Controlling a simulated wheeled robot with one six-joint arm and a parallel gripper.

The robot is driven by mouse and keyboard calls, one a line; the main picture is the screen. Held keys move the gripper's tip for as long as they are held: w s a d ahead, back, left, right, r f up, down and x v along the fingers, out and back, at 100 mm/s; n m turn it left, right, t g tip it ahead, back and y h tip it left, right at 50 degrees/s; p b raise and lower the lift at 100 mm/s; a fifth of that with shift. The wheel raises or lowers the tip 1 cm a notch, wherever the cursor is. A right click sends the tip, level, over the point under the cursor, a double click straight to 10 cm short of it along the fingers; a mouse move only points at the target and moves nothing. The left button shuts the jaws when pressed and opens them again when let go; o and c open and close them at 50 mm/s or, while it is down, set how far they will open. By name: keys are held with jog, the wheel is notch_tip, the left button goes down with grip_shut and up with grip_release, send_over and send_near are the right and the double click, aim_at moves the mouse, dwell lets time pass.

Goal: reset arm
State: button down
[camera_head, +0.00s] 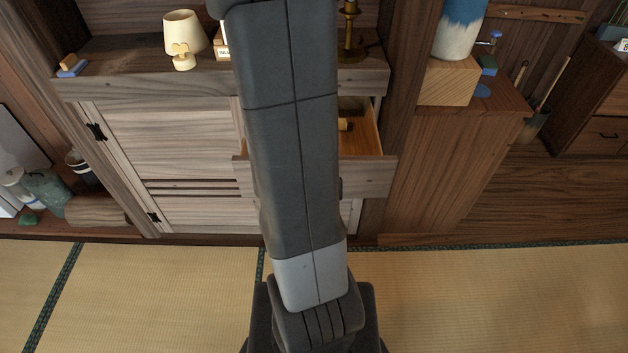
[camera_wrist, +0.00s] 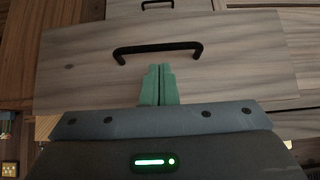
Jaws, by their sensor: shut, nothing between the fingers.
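My gripper (camera_wrist: 158,86) shows in the wrist view with its two green fingers together and nothing between them. The fingers point at a wooden drawer front (camera_wrist: 235,80), just below its black bar handle (camera_wrist: 157,50) in the picture. I cannot tell whether the fingertips touch the wood. In the head view my arm stretches up the middle of the picture, and the gripper is out of sight. An open drawer (camera_head: 368,178) sticks out of the cabinet, partly hidden behind my arm, with a small yellowish item (camera_head: 345,125) inside.
A cream lamp (camera_head: 184,38) and a brass stand (camera_head: 349,35) are on the cabinet top. A blue and white vase (camera_head: 459,28) stands on a wooden block (camera_head: 447,82) at right. Bottles and a jar (camera_head: 47,187) sit at left. The tatami floor (camera_head: 490,300) in front is clear.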

jog(key=p+v, duration=0.1)
jog(key=v, duration=0.2)
jog(key=shift+s+r, duration=0.25)
jog(key=shift+s, duration=0.05)
jog(key=b+x, duration=0.3)
jog(key=x, duration=0.4)
jog(key=shift+w+f+b, duration=0.15)
jog(key=shift+f+b, duration=0.1)
jog(key=shift+b, duration=0.15)
jog(key=shift+w, duration=0.5)
jog(key=shift+s, duration=0.15)
